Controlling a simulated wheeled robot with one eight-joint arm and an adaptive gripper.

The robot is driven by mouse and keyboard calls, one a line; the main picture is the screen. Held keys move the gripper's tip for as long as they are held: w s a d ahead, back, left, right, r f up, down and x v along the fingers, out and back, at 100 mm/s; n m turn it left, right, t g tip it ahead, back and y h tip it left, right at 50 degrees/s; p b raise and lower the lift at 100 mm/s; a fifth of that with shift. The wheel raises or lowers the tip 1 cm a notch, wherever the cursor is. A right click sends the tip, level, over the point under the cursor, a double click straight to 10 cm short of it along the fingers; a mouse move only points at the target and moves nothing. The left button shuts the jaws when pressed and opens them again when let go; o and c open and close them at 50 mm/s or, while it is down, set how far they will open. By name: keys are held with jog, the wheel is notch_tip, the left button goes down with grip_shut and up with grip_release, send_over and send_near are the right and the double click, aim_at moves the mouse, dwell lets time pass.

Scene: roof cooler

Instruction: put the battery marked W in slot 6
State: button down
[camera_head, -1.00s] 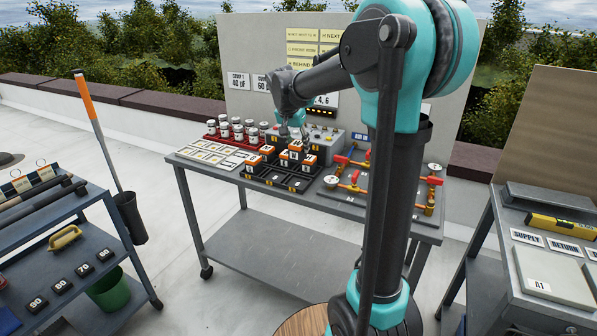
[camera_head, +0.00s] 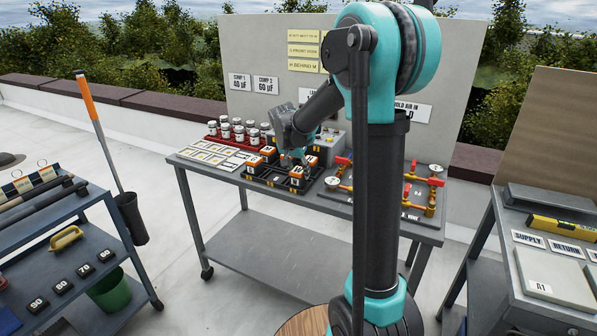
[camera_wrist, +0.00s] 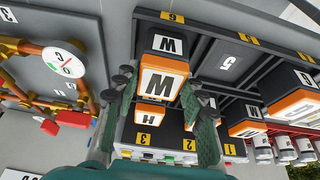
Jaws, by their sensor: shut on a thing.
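The battery marked W (camera_wrist: 160,80), orange and dark with a white label, is between the fingers of my gripper (camera_wrist: 165,100), which is shut on it. Its letter appears inverted in the wrist view. It is at the slot with the 6 tag (camera_wrist: 171,17) on the dark battery tray (camera_wrist: 205,50); whether it rests fully on the slot floor is unclear. In the head view, my gripper (camera_head: 291,160) is over the tray's right front, with the battery (camera_head: 298,178) below it. A battery marked H (camera_wrist: 148,116) stands behind it by the 3 tag.
Slot 5 (camera_wrist: 229,63) beside it is bare. Other batteries (camera_head: 268,151) stand at the tray's left. A gauge manifold board (camera_head: 415,193) with red valves lies close on the right. White cards (camera_head: 205,157) and a red rack of jars (camera_head: 235,138) are to the left.

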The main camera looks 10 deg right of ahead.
jog(key=c, duration=0.9)
grip_release()
jog(key=shift+f, duration=0.1)
jog(key=v, duration=1.2)
jog(key=s+d+f+n+y, duration=0.1)
jog(key=s+d+f+n, duration=0.2)
jog(key=s+f, duration=0.7)
jog(key=s+d+f+n+y, duration=0.1)
jog(key=s+d+f+n, duration=0.2)
jog(key=s+f, duration=0.7)
jog(key=s+n, duration=0.1)
jog(key=s, duration=0.5)
jog(key=shift+s+d+y, duration=0.3)
jog(key=shift+d+y, duration=0.1)
